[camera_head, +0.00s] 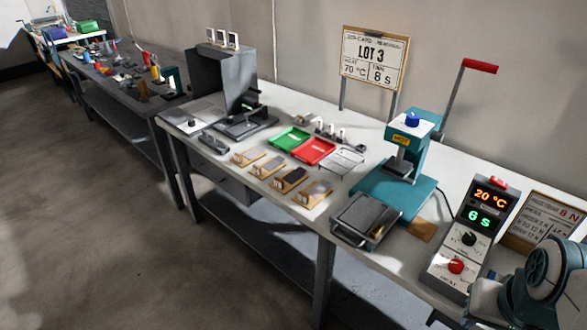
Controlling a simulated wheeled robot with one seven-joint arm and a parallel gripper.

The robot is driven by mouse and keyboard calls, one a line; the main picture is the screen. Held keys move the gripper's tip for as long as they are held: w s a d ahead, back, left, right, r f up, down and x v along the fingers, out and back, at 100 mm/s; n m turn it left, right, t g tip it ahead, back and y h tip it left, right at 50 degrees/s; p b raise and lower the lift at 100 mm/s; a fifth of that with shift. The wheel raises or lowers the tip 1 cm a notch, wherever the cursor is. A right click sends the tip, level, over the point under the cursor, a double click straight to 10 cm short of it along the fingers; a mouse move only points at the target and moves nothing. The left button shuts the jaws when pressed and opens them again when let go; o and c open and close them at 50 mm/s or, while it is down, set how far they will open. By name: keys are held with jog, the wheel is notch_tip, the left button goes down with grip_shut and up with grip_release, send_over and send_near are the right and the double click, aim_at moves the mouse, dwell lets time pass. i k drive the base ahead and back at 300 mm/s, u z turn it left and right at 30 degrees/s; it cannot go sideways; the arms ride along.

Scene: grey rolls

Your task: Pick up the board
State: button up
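Several things look like a board. A framed sign board (374,59) reading "LOT 3", "70 °C" and "8 s" stands upright on posts at the back of the table. Several small wooden boards with dark or grey pieces on them lie in a row along the front, such as the nearest wooden board (313,193). A brown-backed board with printed text (545,222) leans at the far right. I cannot tell which is meant. My arm shows at the lower right corner, close to the control box; its gripper fingers are not in view.
A teal press (408,150) with a red-handled lever stands on the white table (290,205). A control box (468,238) shows 20 °C and 6 S. A green tray (290,140), a red tray (313,151) and a grey hinged plate (366,216) lie nearby. A cluttered bench (110,70) stands left.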

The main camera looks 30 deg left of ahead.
aim_at(313, 191)
jog(key=u, duration=0.9)
jog(key=i, duration=0.95)
jog(key=u, duration=0.85)
